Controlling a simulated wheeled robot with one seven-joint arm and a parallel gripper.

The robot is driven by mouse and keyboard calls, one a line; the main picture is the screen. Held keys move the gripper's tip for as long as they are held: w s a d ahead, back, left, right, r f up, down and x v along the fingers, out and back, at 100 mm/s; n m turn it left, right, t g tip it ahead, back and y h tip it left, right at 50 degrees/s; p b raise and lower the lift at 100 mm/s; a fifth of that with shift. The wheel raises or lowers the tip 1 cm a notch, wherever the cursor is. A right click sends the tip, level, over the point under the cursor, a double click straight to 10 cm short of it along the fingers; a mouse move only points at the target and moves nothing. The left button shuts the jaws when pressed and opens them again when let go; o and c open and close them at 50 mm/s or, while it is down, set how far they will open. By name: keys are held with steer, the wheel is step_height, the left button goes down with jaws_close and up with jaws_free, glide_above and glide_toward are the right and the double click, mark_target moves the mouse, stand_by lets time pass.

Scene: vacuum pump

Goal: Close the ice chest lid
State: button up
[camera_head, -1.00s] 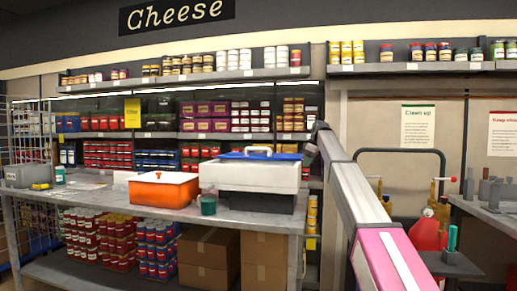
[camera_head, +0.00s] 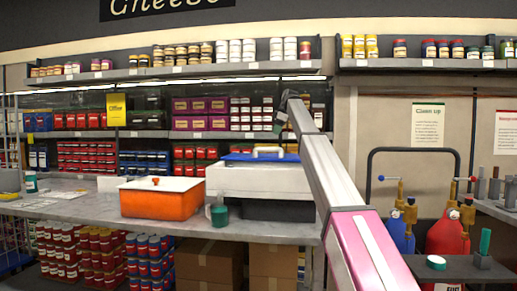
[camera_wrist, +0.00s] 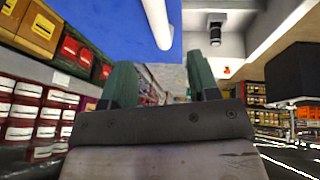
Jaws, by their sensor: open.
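The ice chest (camera_head: 262,182) stands on the counter, pale on top and dark grey below. Its blue lid panel (camera_head: 240,157) with a white handle shows at the top; how far the lid stands open is hard to tell. In the wrist view, the blue panel (camera_wrist: 110,22) and its white handle (camera_wrist: 155,22) are close, at the top. My gripper (camera_wrist: 160,82) is open and empty, with its green fingers apart. In the head view, my gripper (camera_head: 281,117) is small and partly hidden by my arm, appearing above the chest's right part.
An orange box (camera_head: 160,200) stands left of the chest, and a green mug (camera_head: 219,215) in front of it. Stocked shelves (camera_head: 180,136) are behind the counter (camera_head: 100,208). Gas cylinders (camera_head: 447,235) stand at the right.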

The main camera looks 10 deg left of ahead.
steer(key=x, duration=1)
steer(key=shift+w+a+f, duration=0.2)
steer(key=shift+a, duration=0.2)
steer(key=shift+s, duration=0.1)
jaws_close()
